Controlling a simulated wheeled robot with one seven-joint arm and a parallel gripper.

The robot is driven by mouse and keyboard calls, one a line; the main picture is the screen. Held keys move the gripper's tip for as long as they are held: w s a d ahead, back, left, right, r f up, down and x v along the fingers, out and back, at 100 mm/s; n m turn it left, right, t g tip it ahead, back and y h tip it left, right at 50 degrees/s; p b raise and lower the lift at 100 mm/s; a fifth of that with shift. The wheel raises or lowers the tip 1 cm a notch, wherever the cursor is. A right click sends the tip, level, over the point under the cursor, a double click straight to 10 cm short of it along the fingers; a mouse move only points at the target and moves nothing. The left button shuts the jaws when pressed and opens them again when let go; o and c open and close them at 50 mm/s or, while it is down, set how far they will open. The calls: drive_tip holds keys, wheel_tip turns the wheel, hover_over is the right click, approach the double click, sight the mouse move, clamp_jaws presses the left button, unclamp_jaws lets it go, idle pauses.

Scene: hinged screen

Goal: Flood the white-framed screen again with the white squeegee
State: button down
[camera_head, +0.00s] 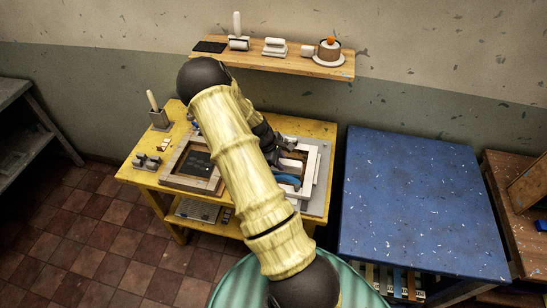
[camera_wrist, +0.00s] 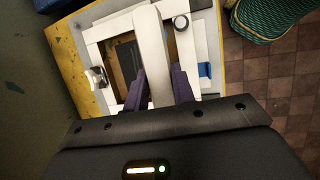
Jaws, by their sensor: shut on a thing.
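The white-framed screen (camera_head: 318,162) lies at the right of the yellow table, on a grey board. In the wrist view its white frame (camera_wrist: 118,26) surrounds a darker opening. My gripper (camera_wrist: 160,88) is over this screen, with its dark fingers shut on the white squeegee (camera_wrist: 152,45), a long pale bar pointing away from my wrist. I cannot tell whether the squeegee touches the mesh. A blue patch (camera_head: 288,180) shows at the screen's near side in the head view. My arm hides part of the screen and most of the gripper there.
A wooden-framed screen (camera_head: 178,180) lies left of my arm on the yellow table (camera_head: 145,181). A pot with a handled tool (camera_head: 158,117) stands at its back-left corner. A blue table (camera_head: 415,200), clear on top, stands right. A wall shelf (camera_head: 255,57) holds several items behind.

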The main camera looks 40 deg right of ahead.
drive_tip(key=shift+w+f, duration=0.1)
drive_tip(key=shift+f, duration=0.35)
drive_tip(key=shift+f, duration=0.1)
